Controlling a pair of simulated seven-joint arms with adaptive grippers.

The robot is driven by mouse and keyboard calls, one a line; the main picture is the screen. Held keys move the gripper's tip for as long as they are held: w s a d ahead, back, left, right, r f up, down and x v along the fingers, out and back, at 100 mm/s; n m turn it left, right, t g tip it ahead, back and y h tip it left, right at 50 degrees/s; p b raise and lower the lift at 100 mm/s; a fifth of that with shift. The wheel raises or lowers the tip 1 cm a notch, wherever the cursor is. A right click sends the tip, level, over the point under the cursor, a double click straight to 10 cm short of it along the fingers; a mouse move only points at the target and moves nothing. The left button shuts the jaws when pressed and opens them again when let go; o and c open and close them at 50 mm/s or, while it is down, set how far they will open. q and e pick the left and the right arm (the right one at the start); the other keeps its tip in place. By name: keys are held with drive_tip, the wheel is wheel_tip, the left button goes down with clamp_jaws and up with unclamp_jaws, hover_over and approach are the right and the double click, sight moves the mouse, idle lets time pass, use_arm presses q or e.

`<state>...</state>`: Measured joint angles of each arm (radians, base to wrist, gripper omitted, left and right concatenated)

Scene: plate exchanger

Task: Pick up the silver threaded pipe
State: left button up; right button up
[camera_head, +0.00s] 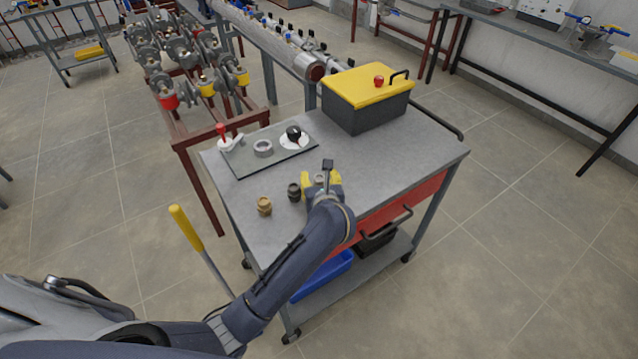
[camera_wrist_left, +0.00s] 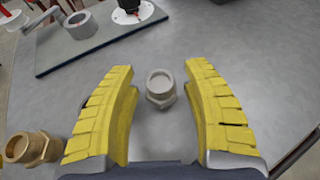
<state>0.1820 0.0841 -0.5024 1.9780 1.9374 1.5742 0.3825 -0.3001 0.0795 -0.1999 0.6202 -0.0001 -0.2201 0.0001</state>
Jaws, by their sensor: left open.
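The silver threaded pipe (camera_wrist_left: 160,88) is a short grey fitting with a hex collar and a round open end. It stands on the grey cart top (camera_wrist_left: 240,50) in the left wrist view. My left gripper (camera_wrist_left: 160,70) is open, with its yellow padded fingers on either side of the pipe and a visible gap to each. In the head view my left gripper (camera_head: 322,181) is low over the cart top, and its fingers and wrist mostly hide the pipe. My right gripper is not in view.
A brass fitting (camera_head: 264,205) and a dark fitting (camera_head: 294,191) stand left of my gripper. Behind lies a dark plate (camera_head: 245,160) with a grey ring (camera_head: 263,148) and a black knob (camera_head: 293,133). A yellow-lidded box (camera_head: 367,88) stands at the back right. The cart's right side is clear.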

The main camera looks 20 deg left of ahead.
use_arm(q)
drive_tip(key=shift+w+a, duration=0.1)
drive_tip(key=shift+w, duration=0.1)
drive_tip(key=c, duration=1)
drive_tip(key=shift+c, duration=0.2)
